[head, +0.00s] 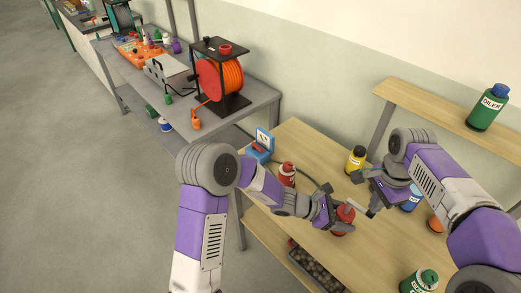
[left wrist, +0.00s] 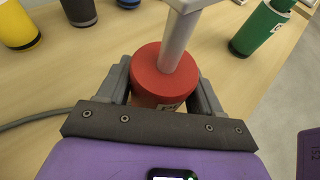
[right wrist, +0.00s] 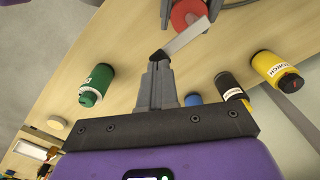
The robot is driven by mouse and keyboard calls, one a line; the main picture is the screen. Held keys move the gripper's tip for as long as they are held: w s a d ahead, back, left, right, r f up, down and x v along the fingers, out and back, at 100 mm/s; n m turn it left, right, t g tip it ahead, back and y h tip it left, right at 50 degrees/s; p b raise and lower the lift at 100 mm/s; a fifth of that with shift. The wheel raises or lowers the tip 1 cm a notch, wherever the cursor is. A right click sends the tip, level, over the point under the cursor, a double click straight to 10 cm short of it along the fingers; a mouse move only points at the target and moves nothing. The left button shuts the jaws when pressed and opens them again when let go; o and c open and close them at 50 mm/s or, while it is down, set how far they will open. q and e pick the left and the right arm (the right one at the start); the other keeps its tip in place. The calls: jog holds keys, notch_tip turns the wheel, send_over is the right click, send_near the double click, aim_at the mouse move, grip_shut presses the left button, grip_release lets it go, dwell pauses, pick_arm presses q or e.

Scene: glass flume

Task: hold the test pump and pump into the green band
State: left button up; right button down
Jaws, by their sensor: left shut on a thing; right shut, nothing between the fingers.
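The test pump (head: 343,219) is a red cylinder with a pale grey lever, upright on the wooden bench. My left gripper (head: 331,214) is shut around its body; in the left wrist view the pump (left wrist: 158,86) sits between both fingers, the lever (left wrist: 179,40) rising from its top. My right gripper (head: 371,206) is shut and empty beside the lever. In the right wrist view its fingertips (right wrist: 157,66) are at the lever's dark end; whether they touch I cannot tell. A blue box with a pale face (head: 263,142) stands at the bench's far left; its markings are too small to read.
A dark hose (head: 318,180) crosses the bench. A red bottle (head: 287,174), yellow bottle (head: 356,158), blue bottle (head: 412,198) and green bottle (head: 421,281) stand around the pump. A wooden shelf (head: 430,105) carries a green oiler (head: 488,108). Another bench holds an orange reel (head: 222,78).

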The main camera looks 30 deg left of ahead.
dwell(1.3)
dwell(2.3)
dwell(1.2)
jog(key=shift+f, duration=0.15)
dwell(2.1)
jog(key=shift+f, duration=1.5)
jog(key=shift+r, duration=1.65)
